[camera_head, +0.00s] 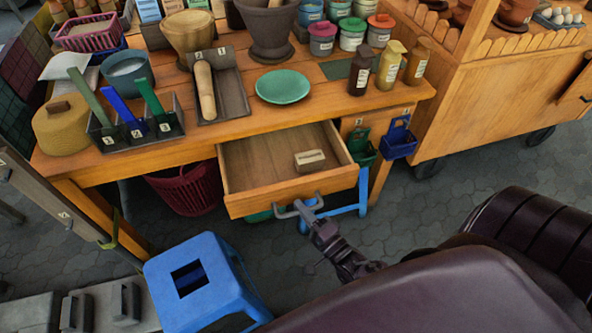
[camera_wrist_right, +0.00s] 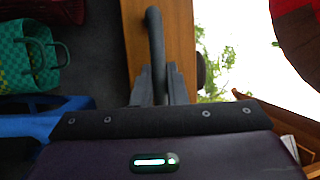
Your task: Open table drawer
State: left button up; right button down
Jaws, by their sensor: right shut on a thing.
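The table drawer (camera_head: 262,184) is pulled out from under the wooden table (camera_head: 110,162). Its inside shows, with a small labelled block (camera_head: 310,160) lying in it. A grey curved handle (camera_head: 290,212) is on the drawer's front. My right gripper (camera_head: 309,215) is shut on this handle. In the right wrist view the handle (camera_wrist_right: 155,42) passes between the fingers of the right gripper (camera_wrist_right: 159,78), with the wooden drawer front (camera_wrist_right: 180,35) behind it. My left gripper is not in view.
A blue stool (camera_head: 205,275) stands in front of the table, left of my right gripper. A maroon basket (camera_head: 187,190) is under the table. Green and blue small baskets (camera_head: 398,140) hang right of the drawer. A wooden cart (camera_head: 490,100) stands at the right.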

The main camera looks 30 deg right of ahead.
jog(key=shift+s+a+p, duration=0.2)
jog(key=shift+s+a, duration=0.05)
jog(key=shift+s, duration=0.65)
jog(key=shift+s+a+p, duration=0.2)
jog(key=shift+s+a, duration=0.05)
jog(key=shift+s, duration=0.6)
jog(key=c, duration=1.5)
grip_release()
jog(key=shift+o, duration=0.2)
jog(key=b+v, duration=0.1)
jog(key=v, duration=0.6)
jog(key=shift+s, duration=0.4)
jog(key=shift+f, duration=0.15)
